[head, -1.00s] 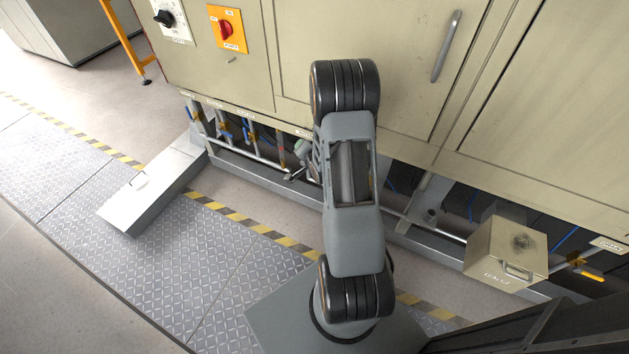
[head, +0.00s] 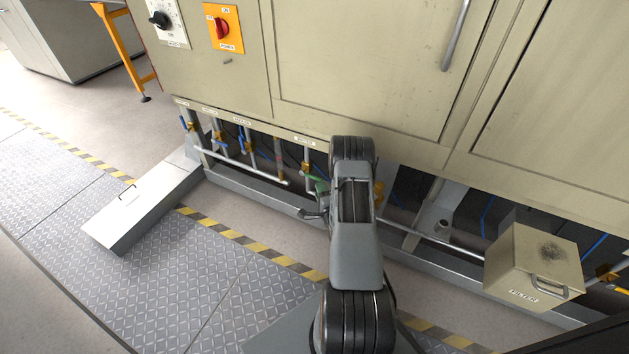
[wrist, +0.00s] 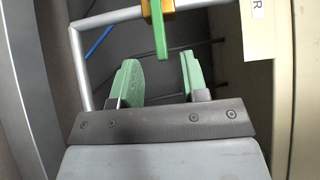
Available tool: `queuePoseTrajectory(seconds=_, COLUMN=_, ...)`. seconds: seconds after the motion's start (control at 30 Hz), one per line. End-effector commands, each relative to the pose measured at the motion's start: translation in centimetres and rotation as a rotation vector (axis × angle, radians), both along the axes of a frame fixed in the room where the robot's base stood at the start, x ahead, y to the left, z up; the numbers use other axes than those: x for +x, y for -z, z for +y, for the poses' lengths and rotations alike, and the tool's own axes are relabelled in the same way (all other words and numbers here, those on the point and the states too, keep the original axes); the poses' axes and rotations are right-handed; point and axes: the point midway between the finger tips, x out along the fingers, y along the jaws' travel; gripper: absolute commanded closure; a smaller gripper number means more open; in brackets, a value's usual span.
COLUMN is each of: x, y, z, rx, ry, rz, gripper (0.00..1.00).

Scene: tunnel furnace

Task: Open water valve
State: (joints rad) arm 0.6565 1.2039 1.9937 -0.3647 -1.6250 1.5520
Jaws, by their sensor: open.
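In the wrist view, a valve with a green lever handle (wrist: 159,32) and a brass body (wrist: 168,6) sits on a pale pipe at the top. The lever points down toward my gripper (wrist: 160,75). My gripper is open, with one green finger on each side and an empty gap. The lever's end is just beyond the fingertips, roughly in line with the gap, and appears apart from both fingers. A label ending in "R" shows at the upper right. In the head view, my arm partly hides this area; a bit of green (head: 319,185) shows beside it.
Blue-handled valves (head: 217,137) stand on pipes to the left under the cabinet (head: 360,60). A filter box (head: 533,265) is at the right. A metal cover (head: 140,200) lies on the floor at the left. A low rail runs along the cabinet's base.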

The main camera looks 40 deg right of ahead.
Motion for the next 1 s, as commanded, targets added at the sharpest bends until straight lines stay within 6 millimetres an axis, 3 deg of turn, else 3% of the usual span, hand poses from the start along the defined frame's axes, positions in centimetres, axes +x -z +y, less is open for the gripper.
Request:
queuePoseTrajectory(seconds=0.2, x=3.7, y=0.2, z=-1.1, rx=-0.002, ry=-0.001, rz=0.000, gripper=0.60)
queuePoseTrajectory(seconds=0.4, x=5.9, y=0.1, z=-1.8, rx=-0.001, ry=0.000, rz=0.000, gripper=0.60)
queuePoseTrajectory(seconds=0.9, x=7.0, y=0.0, z=-2.1, rx=0.000, ry=0.000, rz=0.002, gripper=0.60)
queuePoseTrajectory(seconds=1.0, x=7.0, y=0.0, z=-2.1, rx=0.000, ry=0.000, rz=0.002, gripper=0.68)
